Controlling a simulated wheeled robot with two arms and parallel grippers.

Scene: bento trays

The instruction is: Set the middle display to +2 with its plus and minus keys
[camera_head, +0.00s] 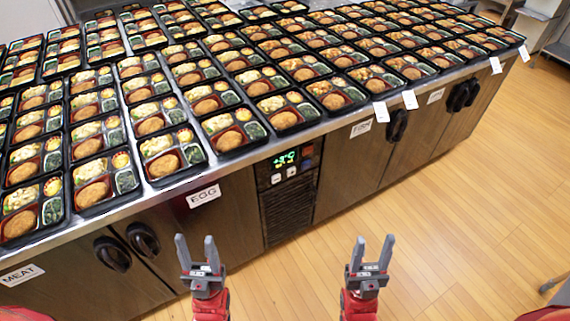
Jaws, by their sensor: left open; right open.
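A lit green display (286,158) sits at the top of a dark control panel in the counter's front, between wooden doors. It seems to read 3 with a sign before it and a degree mark; the sign is too small to be sure of. Two small pale keys (284,175) sit below the display; their plus and minus marks cannot be read. My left gripper (196,244) is open and empty, below and left of the panel. My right gripper (372,248) is open and empty, below and right of the panel. Neither touches anything.
Many filled bento trays (168,156) cover the steel counter top above the panel. Door handles (142,239) stick out of the counter front near my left gripper. An EGG label (203,196) is left of the panel.

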